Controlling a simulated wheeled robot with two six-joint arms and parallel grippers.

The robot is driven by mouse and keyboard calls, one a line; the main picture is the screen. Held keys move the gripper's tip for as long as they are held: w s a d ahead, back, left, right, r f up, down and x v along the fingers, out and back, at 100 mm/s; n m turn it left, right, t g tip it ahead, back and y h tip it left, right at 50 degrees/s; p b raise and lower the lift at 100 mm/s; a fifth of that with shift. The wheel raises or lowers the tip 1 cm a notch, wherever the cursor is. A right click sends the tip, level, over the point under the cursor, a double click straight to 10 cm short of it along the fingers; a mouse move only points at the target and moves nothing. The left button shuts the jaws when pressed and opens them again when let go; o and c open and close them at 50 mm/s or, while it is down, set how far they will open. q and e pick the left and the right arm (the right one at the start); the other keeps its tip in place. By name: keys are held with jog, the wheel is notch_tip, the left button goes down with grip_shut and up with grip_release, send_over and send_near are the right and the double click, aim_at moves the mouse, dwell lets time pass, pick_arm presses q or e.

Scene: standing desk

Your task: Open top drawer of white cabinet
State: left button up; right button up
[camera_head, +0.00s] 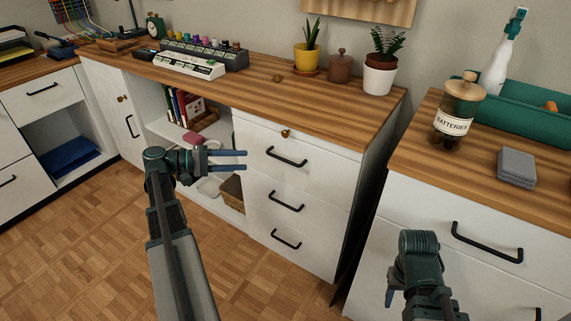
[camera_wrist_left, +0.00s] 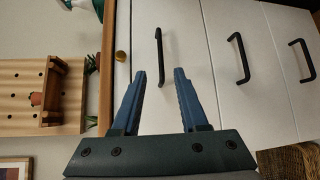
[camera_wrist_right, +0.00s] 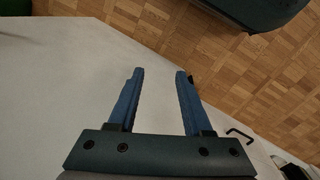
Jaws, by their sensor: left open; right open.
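The white cabinet (camera_head: 256,190) stands at the centre under a wooden top, with a stack of drawers at its right end. The top drawer (camera_head: 312,168) appears shut and has a black bar handle (camera_head: 286,156); a brass knob (camera_head: 285,133) is on the narrow strip above. My left gripper (camera_head: 243,160) is open and empty, left of the handle and apart from it. In the left wrist view the handle (camera_wrist_left: 159,58) lies beyond the open fingertips, roughly between them. My right gripper (camera_wrist_right: 160,74) is open and empty, low before the right-hand cabinet in the head view.
Potted plants (camera_head: 380,76) stand on the centre top. The parquet floor (camera_head: 110,240) is clear.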

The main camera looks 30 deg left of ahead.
aim_at(282, 160)
pick_arm(q)
jog(key=b+x, duration=0.2)
jog(key=x, duration=1.1)
jog(key=shift+w+d+f, duration=0.1)
jog(key=shift+w+d, duration=0.05)
jog(key=shift+d, duration=0.1)
grip_shut()
dwell(1.0)
